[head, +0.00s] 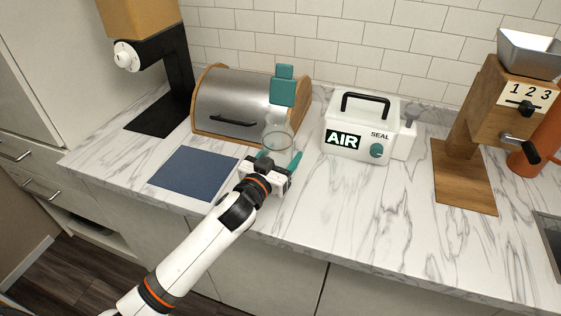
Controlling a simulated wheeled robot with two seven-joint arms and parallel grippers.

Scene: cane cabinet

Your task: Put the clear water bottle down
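The clear water bottle (278,136) has a see-through lower body and a teal upper part and cap. It is upright in front of the bread box, over the marble counter. My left gripper (280,157) is at the bottle's near side, low down. Its two teal fingers are spread about as wide as the bottle, one to each side of its base. I cannot tell whether they touch it, or whether its base rests on the counter. My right gripper is not in view.
A blue mat (195,173) lies left of the gripper. Behind stands the bread box (222,98) with a metal front. Right are a white AIR SEAL box (352,152) and a wooden grinder (468,130). A black-and-tan machine (150,45) stands back left. The counter (370,215) at front right is clear.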

